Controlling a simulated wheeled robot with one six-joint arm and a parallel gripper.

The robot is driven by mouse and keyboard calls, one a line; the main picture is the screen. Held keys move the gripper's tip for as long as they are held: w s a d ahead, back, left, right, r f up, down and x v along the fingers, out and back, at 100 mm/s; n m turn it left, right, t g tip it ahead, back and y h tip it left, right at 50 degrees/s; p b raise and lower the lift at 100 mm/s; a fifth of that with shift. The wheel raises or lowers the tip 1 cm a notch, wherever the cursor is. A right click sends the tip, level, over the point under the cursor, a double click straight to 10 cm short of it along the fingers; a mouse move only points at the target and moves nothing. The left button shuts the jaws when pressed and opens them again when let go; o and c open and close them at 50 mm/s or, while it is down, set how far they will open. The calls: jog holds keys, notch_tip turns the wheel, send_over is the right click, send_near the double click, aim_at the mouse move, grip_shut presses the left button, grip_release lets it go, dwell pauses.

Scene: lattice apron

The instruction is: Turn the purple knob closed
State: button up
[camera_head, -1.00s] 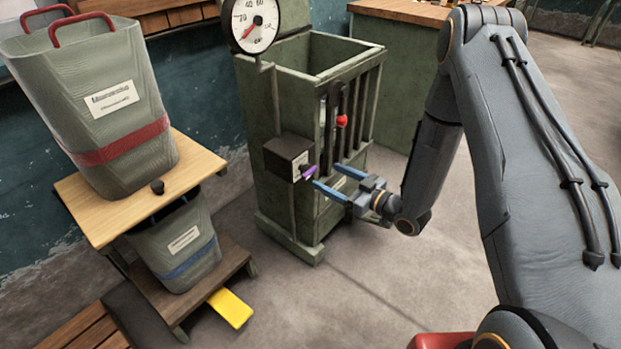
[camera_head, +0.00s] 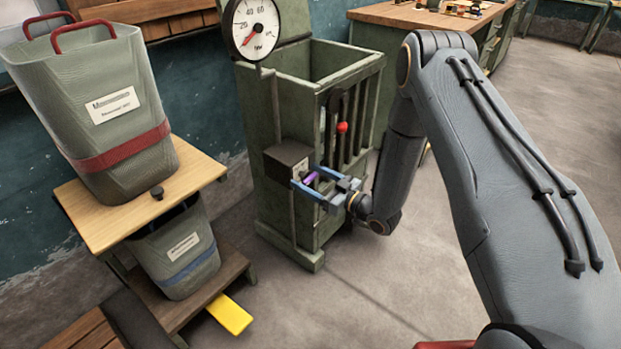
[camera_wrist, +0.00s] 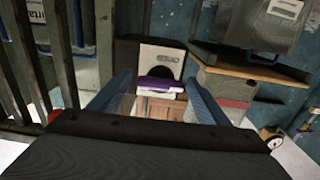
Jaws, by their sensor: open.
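The purple knob (camera_head: 310,178) sticks out from a dark box (camera_head: 287,160) on the front of a green slatted cabinet. In the wrist view the purple knob (camera_wrist: 161,84) lies level, as a bar below a dark round mark on a pale label (camera_wrist: 163,62). My gripper (camera_head: 304,184) is open with its blue fingers on either side of the knob. In the wrist view my gripper (camera_wrist: 157,85) has one finger left and one right of the knob, with gaps showing. Whether either finger touches it I cannot tell.
The green cabinet (camera_head: 275,110) has a red-knobbed lever (camera_head: 342,127) in its slatted side and a dial gauge (camera_head: 255,27) above. A wooden stand (camera_head: 85,215) with a large grey bin (camera_head: 105,115) is at left. A yellow pedal (camera_head: 229,314) juts out low. The floor at right is open.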

jog(key=c, duration=1.1)
jog(key=shift+o, duration=0.2)
